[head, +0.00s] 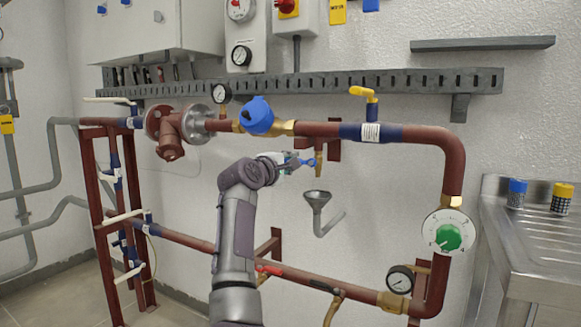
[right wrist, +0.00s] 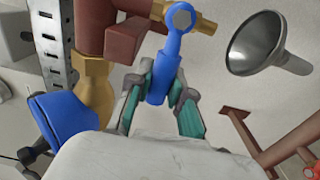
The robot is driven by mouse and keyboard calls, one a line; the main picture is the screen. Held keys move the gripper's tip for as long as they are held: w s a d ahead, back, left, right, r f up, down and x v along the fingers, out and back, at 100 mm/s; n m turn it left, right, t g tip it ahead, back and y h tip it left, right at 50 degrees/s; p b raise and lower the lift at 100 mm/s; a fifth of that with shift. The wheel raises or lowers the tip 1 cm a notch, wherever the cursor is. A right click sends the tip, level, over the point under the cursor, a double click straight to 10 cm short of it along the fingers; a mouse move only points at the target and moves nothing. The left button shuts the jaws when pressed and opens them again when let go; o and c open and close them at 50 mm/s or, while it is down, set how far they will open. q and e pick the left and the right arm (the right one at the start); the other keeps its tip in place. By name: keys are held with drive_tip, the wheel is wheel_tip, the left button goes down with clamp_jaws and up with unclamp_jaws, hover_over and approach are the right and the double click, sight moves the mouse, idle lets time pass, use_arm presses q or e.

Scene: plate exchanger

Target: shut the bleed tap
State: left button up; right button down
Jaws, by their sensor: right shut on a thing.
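The bleed tap has a blue lever (right wrist: 166,64) on a small brass body (right wrist: 190,18), below the red-brown pipe. In the head view the blue lever (head: 307,161) points left from the brass body (head: 318,158) toward my right gripper (head: 289,163). In the right wrist view my right gripper (right wrist: 160,95) has its teal pads on both sides of the lever's end and is shut on it. My left gripper is in neither view.
A grey funnel (head: 316,199) is on the wall below the tap and also shows in the right wrist view (right wrist: 256,45). A blue-capped fitting (head: 257,115) sits on the pipe (head: 320,129) above. A lower red pipe (head: 330,286) runs beneath. A steel sink (head: 535,235) stands at right.

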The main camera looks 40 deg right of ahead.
idle(0.3)
drive_tip(key=c, duration=1)
unclamp_jaws()
drive_tip(key=shift+r, duration=0.1)
drive_tip(key=v, duration=0.8)
